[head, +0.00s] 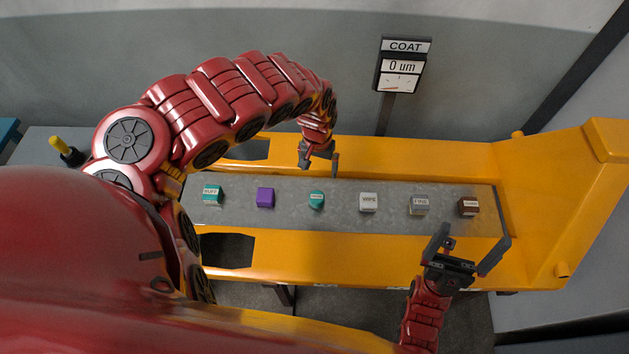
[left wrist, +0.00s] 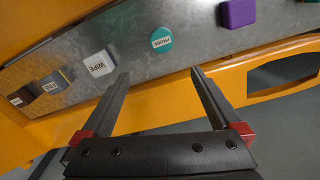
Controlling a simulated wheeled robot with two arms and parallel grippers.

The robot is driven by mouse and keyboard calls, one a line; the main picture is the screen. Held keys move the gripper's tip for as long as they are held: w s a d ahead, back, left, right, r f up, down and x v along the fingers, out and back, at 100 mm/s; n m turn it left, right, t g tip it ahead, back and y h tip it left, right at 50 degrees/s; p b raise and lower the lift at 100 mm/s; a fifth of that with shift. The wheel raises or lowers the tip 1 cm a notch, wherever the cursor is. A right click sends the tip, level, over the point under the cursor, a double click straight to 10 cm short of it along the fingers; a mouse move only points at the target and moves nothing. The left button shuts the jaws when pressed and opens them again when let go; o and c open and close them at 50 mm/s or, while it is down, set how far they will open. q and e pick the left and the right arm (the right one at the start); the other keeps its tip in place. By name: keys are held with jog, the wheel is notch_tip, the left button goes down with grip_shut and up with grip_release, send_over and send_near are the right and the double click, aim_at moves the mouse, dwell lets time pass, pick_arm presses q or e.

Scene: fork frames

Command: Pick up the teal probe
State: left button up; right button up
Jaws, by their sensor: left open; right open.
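The teal probe (head: 317,200) is a small round teal piece with a white label, lying on the grey strip in the middle of a row of blocks. In the left wrist view the probe (left wrist: 161,40) sits just beyond the gap between my fingertips. My left gripper (head: 319,167) is open and empty, a little behind the probe in the head view and apart from it. Its two dark fingers (left wrist: 160,75) also show in the left wrist view. My right gripper (head: 476,236) is open and empty near the front right end of the strip.
On the strip stand a teal BUFF block (head: 212,195), a purple block (head: 265,198), a white WIPE block (head: 368,202), a grey block (head: 419,205) and a brown block (head: 468,207). A yellow frame (head: 350,268) surrounds it. A COAT gauge (head: 402,66) stands behind, reading 0 um.

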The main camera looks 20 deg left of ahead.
pick_arm(q)
notch_tip(320, 180, down, 5)
jog(key=s+b, duration=0.1)
jog(key=b, duration=0.5)
send_over(318, 195)
jog(key=f, duration=0.5)
jog(key=shift+s+a+f+b, duration=0.2)
jog(key=shift+s+f+b, duration=0.05)
jog(key=shift+f+b, duration=0.1)
jog(key=shift+f, duration=0.5)
jog(key=f, duration=0.4)
jog(key=shift+w+d, duration=0.15)
jog(key=shift+d, duration=0.1)
jog(key=shift+a+f, duration=0.1)
jog(key=shift+f, duration=0.5)
jog(key=c, duration=1.5)
